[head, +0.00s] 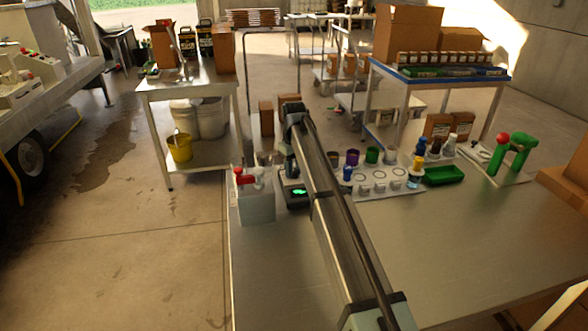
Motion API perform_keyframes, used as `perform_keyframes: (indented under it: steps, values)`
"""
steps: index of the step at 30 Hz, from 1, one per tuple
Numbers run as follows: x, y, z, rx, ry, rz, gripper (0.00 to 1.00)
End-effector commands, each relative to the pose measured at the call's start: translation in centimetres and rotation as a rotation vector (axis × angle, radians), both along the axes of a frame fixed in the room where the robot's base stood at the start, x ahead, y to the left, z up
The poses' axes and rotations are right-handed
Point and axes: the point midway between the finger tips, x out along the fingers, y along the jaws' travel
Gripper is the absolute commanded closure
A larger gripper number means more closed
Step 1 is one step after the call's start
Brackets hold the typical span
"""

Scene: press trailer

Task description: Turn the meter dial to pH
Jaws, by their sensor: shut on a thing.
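The meter (297,203) is a small dark box with a lit green display (299,191), standing on the near metal bench just left of my arm. My gripper (292,172) points down at the meter's back part, directly behind the display. It is small and dark in this view, and it is shut on the meter's dial. The dial itself is hidden by the gripper, so its setting cannot be read. The writing on the display is too small to read.
A grey box with red and white valves (256,204) stands close left of the meter. To the right are a white sheet with circles (376,187), several coloured cups, bottles, a green tray (443,175) and a green press (511,156). The bench's front right is clear.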

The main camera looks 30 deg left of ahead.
Motion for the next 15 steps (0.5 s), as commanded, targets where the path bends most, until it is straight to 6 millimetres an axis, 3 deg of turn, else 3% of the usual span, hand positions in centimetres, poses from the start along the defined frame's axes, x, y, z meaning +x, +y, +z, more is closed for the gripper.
perform_keyframes:
  steps: [15]
  values:
    - [0.01, 0.02, 0.02, -0.001, 0.000, -0.448, 0.95]
